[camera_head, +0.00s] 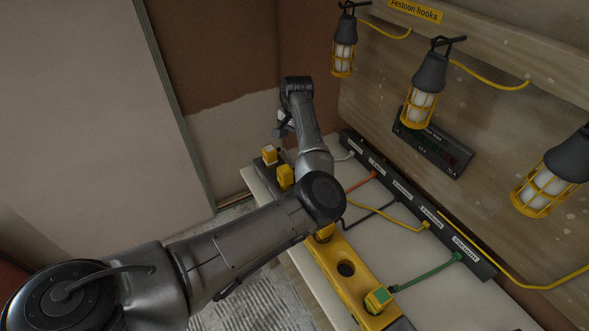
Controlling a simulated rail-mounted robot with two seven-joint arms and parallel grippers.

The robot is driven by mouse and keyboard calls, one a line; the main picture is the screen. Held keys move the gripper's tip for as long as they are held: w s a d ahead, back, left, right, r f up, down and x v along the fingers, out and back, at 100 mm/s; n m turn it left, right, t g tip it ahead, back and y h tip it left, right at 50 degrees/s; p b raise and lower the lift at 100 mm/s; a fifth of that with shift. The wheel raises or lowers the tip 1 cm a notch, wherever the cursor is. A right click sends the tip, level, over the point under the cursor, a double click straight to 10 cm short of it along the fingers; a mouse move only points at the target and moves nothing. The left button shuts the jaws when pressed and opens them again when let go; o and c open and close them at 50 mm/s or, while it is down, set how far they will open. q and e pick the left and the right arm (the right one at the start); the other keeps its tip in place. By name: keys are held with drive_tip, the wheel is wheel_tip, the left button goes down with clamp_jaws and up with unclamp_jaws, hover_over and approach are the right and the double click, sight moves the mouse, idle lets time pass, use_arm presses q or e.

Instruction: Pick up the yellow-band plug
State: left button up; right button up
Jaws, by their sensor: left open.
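A yellow block (336,281) with sockets runs along the bench edge. A plug with a green band (378,299) sits at its near end, beside an empty dark socket hole. A yellow plug (325,233) shows partly from behind my left arm. Two more yellow plugs stand farther back, one pale-topped (269,154) and one (286,176) closer. I cannot tell which plug has the yellow band. A yellow cable (395,214) runs from the black strip and disappears behind my arm. My left gripper (281,131) is open above the far plugs, its fingers small and partly hidden.
A black labelled strip (405,190) with several coloured cables lies along the wall. Caged lamps (425,90) hang above on hooks, with a dark display panel (433,145) behind. The pale bench top (430,290) is clear at the near right.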

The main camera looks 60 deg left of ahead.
sight(288, 168)
use_arm(q)
drive_tip(key=s+f+m, duration=0.1)
drive_tip(key=f, duration=0.2)
drive_tip(key=f+m, duration=0.1)
drive_tip(key=f, duration=0.2)
drive_tip(key=s+f+m+p, duration=0.1)
drive_tip(key=f+m, duration=0.1)
drive_tip(key=shift+s+d+f+g, duration=0.3)
drive_tip(key=shift+d+f+g, duration=0.05)
drive_tip(key=shift+f+g, duration=0.05)
drive_tip(key=f, duration=0.3)
drive_tip(key=f+p, duration=0.1)
drive_tip(key=shift+s+d+f, duration=0.15)
drive_tip(key=shift+s+f, duration=0.05)
drive_tip(key=shift+s, duration=0.15)
drive_tip(key=shift+f, duration=0.35)
use_arm(e)
drive_tip(key=shift+d+r, duration=0.7)
drive_tip(key=shift+r, duration=0.35)
use_arm(q)
drive_tip(key=shift+c, duration=0.4)
drive_tip(key=c, duration=1)
use_arm(e)
drive_tip(key=shift+a, duration=0.15)
